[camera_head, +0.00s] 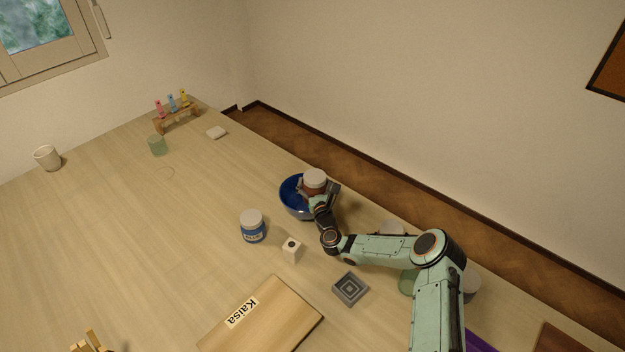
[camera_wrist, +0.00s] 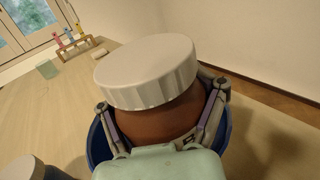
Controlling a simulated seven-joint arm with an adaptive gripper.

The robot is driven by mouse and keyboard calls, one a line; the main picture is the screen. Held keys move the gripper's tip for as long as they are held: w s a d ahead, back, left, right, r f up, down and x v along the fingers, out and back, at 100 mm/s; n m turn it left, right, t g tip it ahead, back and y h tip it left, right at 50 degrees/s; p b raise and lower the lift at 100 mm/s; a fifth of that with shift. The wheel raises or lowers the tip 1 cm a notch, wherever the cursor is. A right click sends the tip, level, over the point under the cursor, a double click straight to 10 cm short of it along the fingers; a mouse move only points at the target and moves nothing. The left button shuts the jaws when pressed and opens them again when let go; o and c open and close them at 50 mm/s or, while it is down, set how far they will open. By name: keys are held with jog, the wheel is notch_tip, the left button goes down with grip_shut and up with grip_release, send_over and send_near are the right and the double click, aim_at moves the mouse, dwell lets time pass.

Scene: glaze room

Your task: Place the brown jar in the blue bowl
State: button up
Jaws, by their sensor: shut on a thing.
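The brown jar (camera_wrist: 160,120) has a white ribbed lid (camera_wrist: 147,72). My gripper (camera_wrist: 165,110) is shut on the jar, one finger on each side of its brown body. In the head view the jar (camera_head: 314,188) is at the blue bowl (camera_head: 291,204), over its right part. The blue bowl's rim (camera_wrist: 97,145) shows below and around the jar in the wrist view. The jar's bottom is hidden, so I cannot tell whether it touches the bowl. My gripper (camera_head: 318,195) reaches in from the front right in the head view.
A blue jar with a white lid (camera_head: 252,227) stands in front of the bowl, near a white cube (camera_head: 291,250). The table's middle left is free.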

jog(key=shift+f, duration=0.55)
jog(key=o, duration=1.3)
jog(key=shift+r, duration=0.1)
